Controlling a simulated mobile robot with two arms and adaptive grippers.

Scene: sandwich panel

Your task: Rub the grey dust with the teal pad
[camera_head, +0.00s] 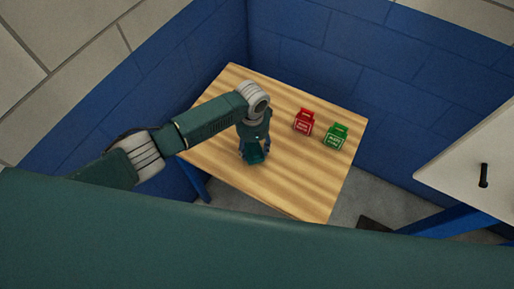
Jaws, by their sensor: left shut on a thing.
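My left gripper (254,152) points down over the near-left part of a wooden table, shut on the teal pad (256,158). The pad is small in this view and partly covered by the fingers. It is at or just above the tabletop; I cannot tell if it touches. I cannot make out any grey dust on the wood; my arm and gripper hide part of the surface. My right gripper is not in view.
The wooden table (300,188) has blue legs and stands in a blue-walled corner. A red carton (304,122) and a green carton (336,136) stand to the right of my gripper. The front right of the tabletop is clear. A white surface (470,160) with a black item (484,175) is at far right.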

